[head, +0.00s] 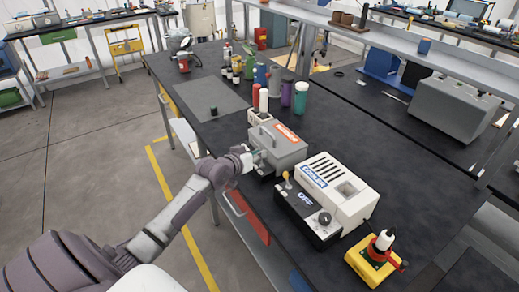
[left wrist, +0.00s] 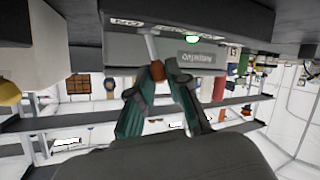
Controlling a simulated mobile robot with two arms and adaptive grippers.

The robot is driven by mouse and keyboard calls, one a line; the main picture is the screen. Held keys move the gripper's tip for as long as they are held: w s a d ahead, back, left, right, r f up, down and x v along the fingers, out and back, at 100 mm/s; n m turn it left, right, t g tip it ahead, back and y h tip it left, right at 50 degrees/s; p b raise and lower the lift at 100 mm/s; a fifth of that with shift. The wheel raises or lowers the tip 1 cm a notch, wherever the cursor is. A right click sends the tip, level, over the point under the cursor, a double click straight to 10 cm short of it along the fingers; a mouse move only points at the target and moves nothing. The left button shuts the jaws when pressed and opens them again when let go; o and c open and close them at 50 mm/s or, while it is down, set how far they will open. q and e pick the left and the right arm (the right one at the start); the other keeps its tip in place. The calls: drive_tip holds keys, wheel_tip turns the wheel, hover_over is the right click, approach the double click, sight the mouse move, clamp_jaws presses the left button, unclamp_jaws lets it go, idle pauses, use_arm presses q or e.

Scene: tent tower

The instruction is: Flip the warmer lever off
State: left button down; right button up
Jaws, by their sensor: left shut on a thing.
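The warmer is a grey box with a red label (head: 278,148) on the black workbench. My left gripper (head: 256,157) is at its near left side in the head view, where the arm hides most of its front. In the left wrist view, my left gripper (left wrist: 160,72) has its dark green fingers closed about the brown knob (left wrist: 157,69) of the warmer lever. The lever's pale shaft (left wrist: 151,46) runs from the knob to the panel. A green light (left wrist: 202,39) is lit on the panel beside a label too blurred to read. My right gripper is not in view.
The white cooler (head: 340,190) stands right of the warmer, with its own yellow-knobbed lever (head: 287,179) and an OFF display. A yellow emergency-stop box (head: 373,262) is at the near right. Several bottles and cylinders stand behind the warmer. A grey mat (head: 212,105) lies to the left.

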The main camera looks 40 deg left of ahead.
use_arm(q)
drive_tip(key=shift+w+a+f+n+g+h, duration=0.1)
drive_tip(key=shift+a+n+g+h, duration=0.25)
drive_tip(key=shift+n+h, duration=0.2)
idle(0.4)
drive_tip(key=c, duration=1.1)
unclamp_jaws()
drive_tip(key=v, duration=1.2)
